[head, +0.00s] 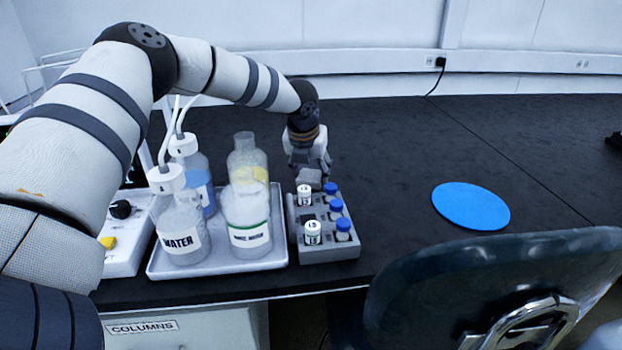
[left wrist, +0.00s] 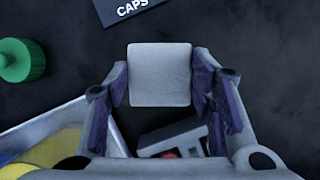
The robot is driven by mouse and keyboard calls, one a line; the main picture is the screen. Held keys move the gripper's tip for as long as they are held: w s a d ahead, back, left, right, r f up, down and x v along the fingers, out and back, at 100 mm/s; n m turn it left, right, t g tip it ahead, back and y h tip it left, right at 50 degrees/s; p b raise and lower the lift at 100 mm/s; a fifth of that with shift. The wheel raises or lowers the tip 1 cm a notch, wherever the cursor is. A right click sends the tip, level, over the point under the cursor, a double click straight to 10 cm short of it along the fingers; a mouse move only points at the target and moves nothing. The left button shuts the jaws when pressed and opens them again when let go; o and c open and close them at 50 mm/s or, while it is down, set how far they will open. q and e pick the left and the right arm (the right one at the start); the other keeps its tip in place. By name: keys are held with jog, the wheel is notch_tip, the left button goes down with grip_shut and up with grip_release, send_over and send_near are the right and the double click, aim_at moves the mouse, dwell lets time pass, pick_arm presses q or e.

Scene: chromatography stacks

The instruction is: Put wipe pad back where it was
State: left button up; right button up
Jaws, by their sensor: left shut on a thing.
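The wipe pad (left wrist: 160,75) is a small whitish square in the left wrist view, between the two fingertips of my left gripper. The gripper is shut on its sides. In the head view my left gripper (head: 308,166) points down just behind the vial rack (head: 335,252), with the pad (head: 309,179) showing as a pale grey block at its tips. The gripper hides part of the bench behind the rack. I cannot tell how far the pad is above the bench. My right gripper is not in view.
A tray (head: 210,268) with several bottles stands left of the rack. A blue round mat (head: 470,206) lies on the open bench to the right. A chair (head: 480,290) is in front. The left wrist view shows a green cap (left wrist: 20,60) and a CAPS label (left wrist: 130,8).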

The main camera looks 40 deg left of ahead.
pick_arm(q)
jog(key=shift+f, duration=0.9)
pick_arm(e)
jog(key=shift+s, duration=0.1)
pick_arm(q)
jog(key=shift+f, duration=0.1)
jog(key=o, duration=1.1)
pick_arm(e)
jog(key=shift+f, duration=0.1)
pick_arm(q)
jog(key=shift+w+r, duration=0.1)
jog(key=shift+r, duration=0.1)
jog(key=p+v, duration=0.2)
jog(key=v, duration=1)
jog(key=shift+p, duration=0.3)
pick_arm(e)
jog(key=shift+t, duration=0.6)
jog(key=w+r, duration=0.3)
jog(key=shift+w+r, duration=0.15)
pick_arm(q)
jog(key=shift+f, duration=0.15)
